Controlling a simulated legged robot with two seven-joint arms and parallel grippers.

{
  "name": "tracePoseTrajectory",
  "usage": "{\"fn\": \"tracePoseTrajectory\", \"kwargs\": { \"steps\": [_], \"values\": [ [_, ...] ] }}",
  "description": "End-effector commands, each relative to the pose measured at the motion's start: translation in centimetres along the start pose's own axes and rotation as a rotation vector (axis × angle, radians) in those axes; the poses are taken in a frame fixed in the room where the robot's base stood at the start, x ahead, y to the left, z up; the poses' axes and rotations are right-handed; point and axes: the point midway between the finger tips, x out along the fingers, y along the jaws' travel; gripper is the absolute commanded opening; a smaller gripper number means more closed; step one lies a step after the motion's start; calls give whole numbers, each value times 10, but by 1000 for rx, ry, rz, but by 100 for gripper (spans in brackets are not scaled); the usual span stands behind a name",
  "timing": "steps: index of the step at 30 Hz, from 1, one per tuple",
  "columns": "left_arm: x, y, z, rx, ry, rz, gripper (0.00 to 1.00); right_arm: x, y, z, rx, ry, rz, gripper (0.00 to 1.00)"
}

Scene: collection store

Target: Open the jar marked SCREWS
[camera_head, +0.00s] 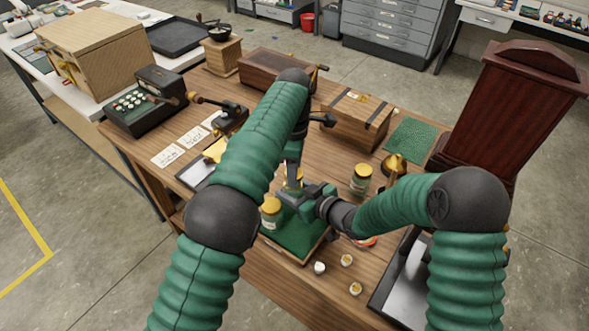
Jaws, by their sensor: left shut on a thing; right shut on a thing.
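A jar with a yellow lid (293,172) stands between my two grippers, mostly hidden by them. My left gripper (293,168) reaches down from above and is shut at its lid. My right gripper (297,195) comes in from the right and is shut on the jar's body. A second glass jar with a yellow lid (270,214) stands on the green-lined tray (297,258), just left of my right gripper. A third jar (360,179) stands to the right on the wooden table. I cannot read any label, so I cannot tell which jar is marked SCREWS.
Small white-and-gold knobs (346,260) lie near the table's front edge. A brass bell-like object (395,165), a green mat (410,140) and a banded wooden chest (357,119) are to the right and behind. A typewriter-like machine (145,103) and paper cards (168,156) are at left.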

Motion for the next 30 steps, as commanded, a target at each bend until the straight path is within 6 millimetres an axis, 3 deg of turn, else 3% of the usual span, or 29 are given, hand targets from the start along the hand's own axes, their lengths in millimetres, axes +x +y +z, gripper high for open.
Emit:
{"fn": "tracePoseTrajectory", "kwargs": {
  "steps": [5, 14, 20, 21, 26, 30],
  "values": [
    [-1, 0, 0, 0, 0, 0, 0, 0, 0, 3, 2, -7, 1, 0],
    [-38, 1, 0, 1, 0, 1, 0, 0, 1, 3, 2, -6, 3, 0],
    [-40, 0, 0, 0, 0, -1, 0, 0, 2, 3, 2, -6, 3, 0],
    [-40, 0, 0, 0, 0, -1, 0, 0, 2, 3, 2, -6, 3, 55],
    [-40, 0, 0, 0, 0, 0, 0, 0, 1, 2, 1, -4, 3, 75],
    [-40, 0, 0, 0, 1, 0, 0, -1, 1, 1, 0, -2, 2, 76]
  ]
}}
